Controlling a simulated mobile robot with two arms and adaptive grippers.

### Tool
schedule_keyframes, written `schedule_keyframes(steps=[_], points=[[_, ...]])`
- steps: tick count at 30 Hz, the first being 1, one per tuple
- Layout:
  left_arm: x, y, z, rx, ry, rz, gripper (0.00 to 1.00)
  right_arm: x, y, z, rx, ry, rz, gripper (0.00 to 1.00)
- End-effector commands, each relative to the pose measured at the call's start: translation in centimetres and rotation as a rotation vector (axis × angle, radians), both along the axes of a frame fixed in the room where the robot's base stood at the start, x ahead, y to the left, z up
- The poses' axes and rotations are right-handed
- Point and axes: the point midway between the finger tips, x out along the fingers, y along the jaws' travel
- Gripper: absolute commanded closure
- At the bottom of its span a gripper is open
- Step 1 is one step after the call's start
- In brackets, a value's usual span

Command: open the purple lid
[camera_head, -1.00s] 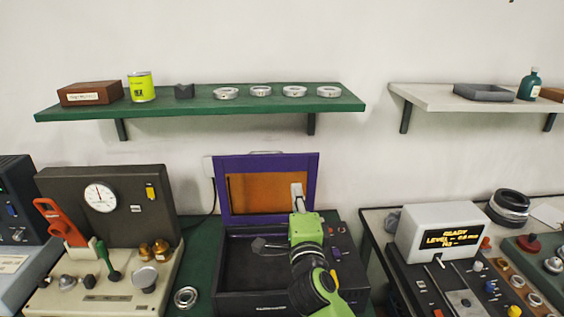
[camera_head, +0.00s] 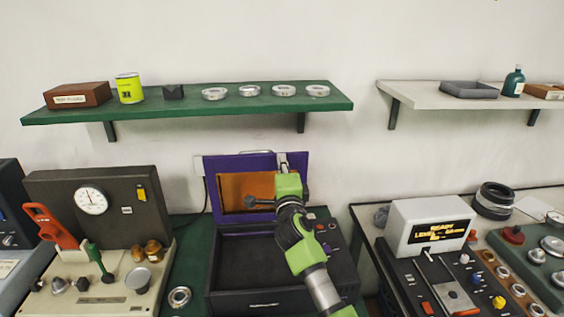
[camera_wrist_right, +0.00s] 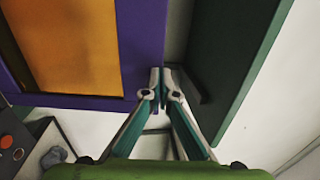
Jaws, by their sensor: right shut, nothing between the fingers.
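The purple lid (camera_head: 209,192) stands raised and roughly upright at the back of a black box (camera_head: 225,282). Its inner face has an orange panel (camera_head: 232,192). My right gripper (camera_head: 283,158) is shut and empty, in front of the upper right part of the lid in the head view. In the right wrist view the shut fingertips (camera_wrist_right: 163,76) are close beside the purple frame (camera_wrist_right: 145,45); I cannot tell whether they touch it. My right arm hides part of the lid and box. My left gripper is out of view.
A green shelf (camera_head: 200,112) with several metal rings hangs above the lid. A beige machine with a gauge (camera_head: 91,200) stands to the left. A white display unit (camera_head: 425,222) stands to the right. A loose ring (camera_head: 179,297) lies left of the box.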

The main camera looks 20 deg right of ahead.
Motion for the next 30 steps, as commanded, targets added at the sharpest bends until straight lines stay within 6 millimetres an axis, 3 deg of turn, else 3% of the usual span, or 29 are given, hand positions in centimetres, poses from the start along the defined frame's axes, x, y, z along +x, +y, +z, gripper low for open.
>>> schedule_keyframes(steps=[8,21,30], points=[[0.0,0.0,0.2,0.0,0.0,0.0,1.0,0.3,-0.1,0.2,-0.001,-0.001,0.0,1.0],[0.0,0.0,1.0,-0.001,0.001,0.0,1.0,5.0,-1.4,0.9,-0.002,0.0,0.0,1.0],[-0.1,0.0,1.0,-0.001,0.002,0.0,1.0,5.2,-1.5,0.9,0.0,-0.001,0.0,1.0]])
